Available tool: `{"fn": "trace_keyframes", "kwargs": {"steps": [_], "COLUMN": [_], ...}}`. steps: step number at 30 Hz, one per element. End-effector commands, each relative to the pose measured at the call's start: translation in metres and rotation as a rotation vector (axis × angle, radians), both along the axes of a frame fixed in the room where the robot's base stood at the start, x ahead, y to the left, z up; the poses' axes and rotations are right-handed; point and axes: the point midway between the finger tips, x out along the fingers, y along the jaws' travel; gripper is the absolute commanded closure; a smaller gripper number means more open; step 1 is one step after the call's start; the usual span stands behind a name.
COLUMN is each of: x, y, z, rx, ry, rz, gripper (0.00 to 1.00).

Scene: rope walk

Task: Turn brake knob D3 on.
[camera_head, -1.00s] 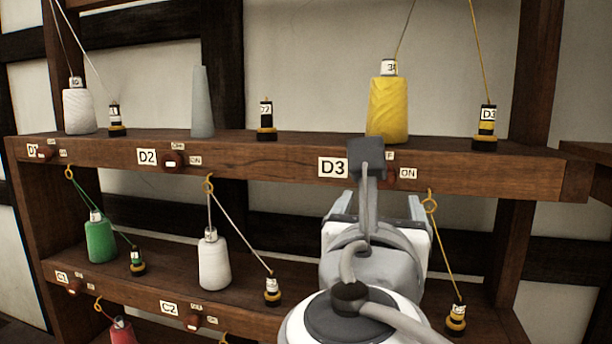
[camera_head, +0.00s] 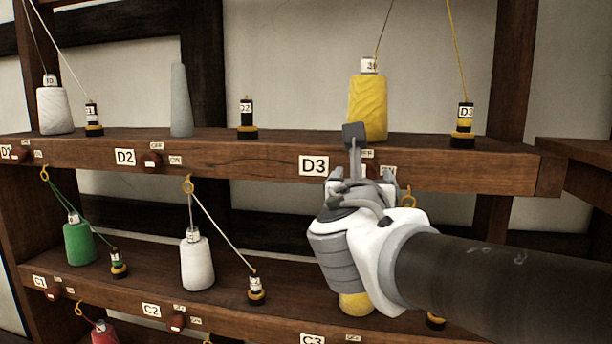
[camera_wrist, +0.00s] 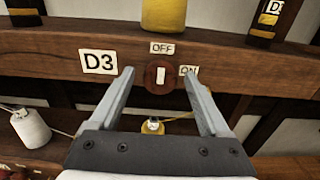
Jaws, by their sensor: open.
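Brake knob D3 (camera_wrist: 160,76) is a round dark-red knob with a white bar mark on the front of the upper shelf beam. In the wrist view the bar stands upright, towards the OFF label (camera_wrist: 162,47) above; the ON label (camera_wrist: 188,71) is at its right. The D3 plate (camera_head: 313,166) is left of the knob; it also shows in the wrist view (camera_wrist: 98,62). My gripper (camera_wrist: 163,78) is open, its fingers at either side of the knob in the picture; contact cannot be told. In the head view my gripper (camera_head: 362,185) hides the knob.
A yellow cone (camera_head: 368,105) stands on the shelf above the knob, with a D3 bobbin (camera_head: 464,125) to its right. Knob D2 (camera_head: 151,160) is further left on the beam. A yellow hook (camera_head: 409,195) hangs below the beam, right of my gripper.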

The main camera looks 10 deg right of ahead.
Motion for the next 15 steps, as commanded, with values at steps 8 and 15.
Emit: {"fn": "trace_keyframes", "kwargs": {"steps": [8, 15], "x": [-0.0004, -0.0005], "y": [0.0001, 0.0002], "z": [0.0, 0.0], "rx": [0.0, 0.0], "ry": [0.0, 0.0], "rz": [0.0, 0.0], "gripper": [0.5, 0.94]}}
